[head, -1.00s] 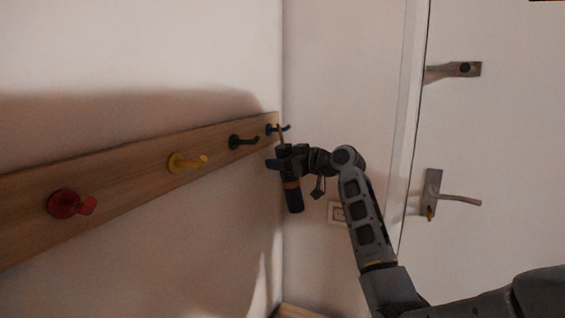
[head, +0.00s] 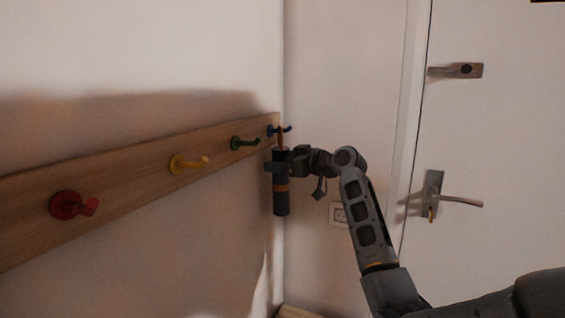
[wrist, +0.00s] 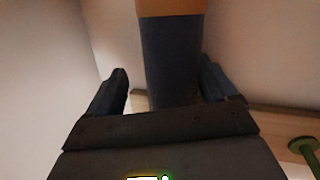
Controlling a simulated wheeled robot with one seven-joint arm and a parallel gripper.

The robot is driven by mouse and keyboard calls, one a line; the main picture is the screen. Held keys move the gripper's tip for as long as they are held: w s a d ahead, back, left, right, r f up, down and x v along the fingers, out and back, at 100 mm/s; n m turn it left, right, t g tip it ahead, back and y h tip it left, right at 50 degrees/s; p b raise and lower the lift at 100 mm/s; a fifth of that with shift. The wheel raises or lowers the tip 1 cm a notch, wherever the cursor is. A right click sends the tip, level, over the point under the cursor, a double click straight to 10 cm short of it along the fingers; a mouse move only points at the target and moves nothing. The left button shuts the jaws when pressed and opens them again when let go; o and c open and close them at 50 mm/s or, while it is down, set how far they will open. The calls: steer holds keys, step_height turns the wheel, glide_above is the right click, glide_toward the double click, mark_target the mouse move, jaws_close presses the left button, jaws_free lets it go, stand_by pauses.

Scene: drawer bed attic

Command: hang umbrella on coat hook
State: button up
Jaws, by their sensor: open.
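The dark blue folded umbrella (head: 281,200) has an orange-brown band and a thin brown loop at its top. It is upright below the blue hook (head: 273,130) at the far end of the rack, and the loop reaches up to this hook. Whether the loop is over the hook is too small to tell. My gripper (head: 277,167) is at the umbrella's upper part. In the wrist view, the umbrella (wrist: 172,60) is between the two spread fingers of my gripper (wrist: 165,85), with a gap on the left side.
The wooden rack (head: 120,195) also carries a red hook (head: 72,205), a yellow hook (head: 188,164) and a green hook (head: 244,143). A wall corner is close behind the umbrella. A white door with a handle (head: 455,201) is at right. A wall socket (head: 340,214) is low beside my arm.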

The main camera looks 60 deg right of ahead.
steer(key=shift+s, duration=0.15)
steer(key=b+v, duration=0.1)
steer(key=v, duration=0.6)
steer(key=shift+s, duration=0.25)
steer(key=shift+a, duration=0.1)
